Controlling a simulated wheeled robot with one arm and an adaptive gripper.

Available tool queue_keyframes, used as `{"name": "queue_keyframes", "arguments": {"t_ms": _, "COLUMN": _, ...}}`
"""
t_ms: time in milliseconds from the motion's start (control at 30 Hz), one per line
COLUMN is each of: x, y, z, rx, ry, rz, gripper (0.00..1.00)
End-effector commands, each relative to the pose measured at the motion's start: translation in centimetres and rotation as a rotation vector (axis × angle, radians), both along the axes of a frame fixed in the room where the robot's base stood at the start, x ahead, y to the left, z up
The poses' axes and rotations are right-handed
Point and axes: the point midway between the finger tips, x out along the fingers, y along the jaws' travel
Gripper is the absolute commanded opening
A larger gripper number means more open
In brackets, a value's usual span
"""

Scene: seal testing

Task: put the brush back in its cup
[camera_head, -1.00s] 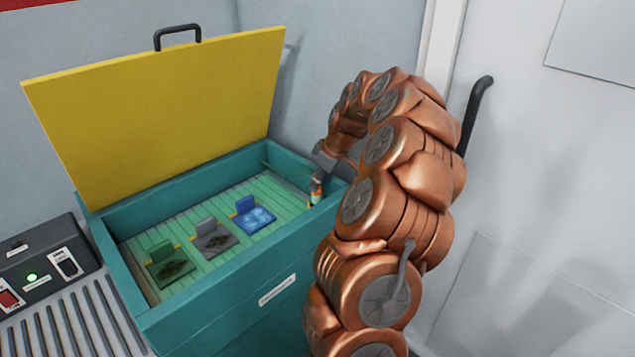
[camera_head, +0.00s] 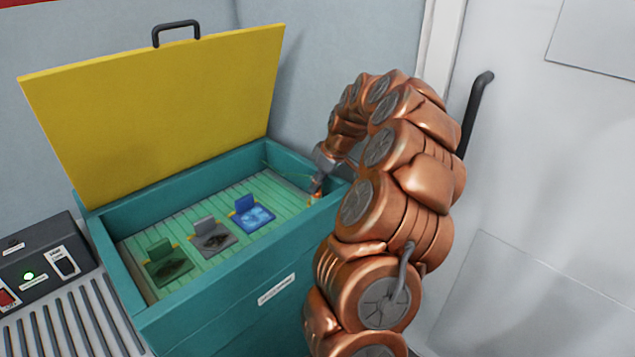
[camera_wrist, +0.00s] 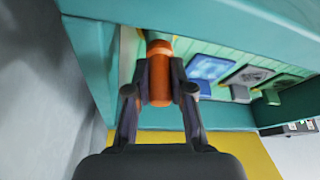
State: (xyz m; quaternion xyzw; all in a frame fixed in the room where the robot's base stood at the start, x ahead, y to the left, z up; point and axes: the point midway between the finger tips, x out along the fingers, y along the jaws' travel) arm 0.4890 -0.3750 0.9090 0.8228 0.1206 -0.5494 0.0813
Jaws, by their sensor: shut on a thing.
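My gripper (camera_wrist: 159,62) is shut on the brush, whose orange handle (camera_wrist: 160,82) shows between the two dark fingers in the wrist view. In the head view my gripper (camera_head: 318,183) is inside the right end of the teal chest, low near its slatted floor. The cup is not clearly seen in either view.
The teal chest (camera_head: 220,305) has its yellow lid (camera_head: 160,115) raised. On its floor lie a blue pad (camera_head: 254,217), a grey pad (camera_head: 213,238) and a dark green pad (camera_head: 168,265). A control box (camera_head: 45,262) stands at left. The chest's right wall is close to my gripper.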

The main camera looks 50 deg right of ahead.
Motion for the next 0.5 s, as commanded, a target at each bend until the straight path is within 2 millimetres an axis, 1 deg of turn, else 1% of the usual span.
{"name": "queue_keyframes", "arguments": {"t_ms": 33, "x": 0.0, "y": 0.0, "z": -0.4, "rx": 0.0, "ry": 0.0, "rz": 0.0, "gripper": 0.0}}
{"name": "queue_keyframes", "arguments": {"t_ms": 500, "x": 0.0, "y": 0.0, "z": -2.2, "rx": 0.0, "ry": 0.0, "rz": 0.0, "gripper": 0.0}}
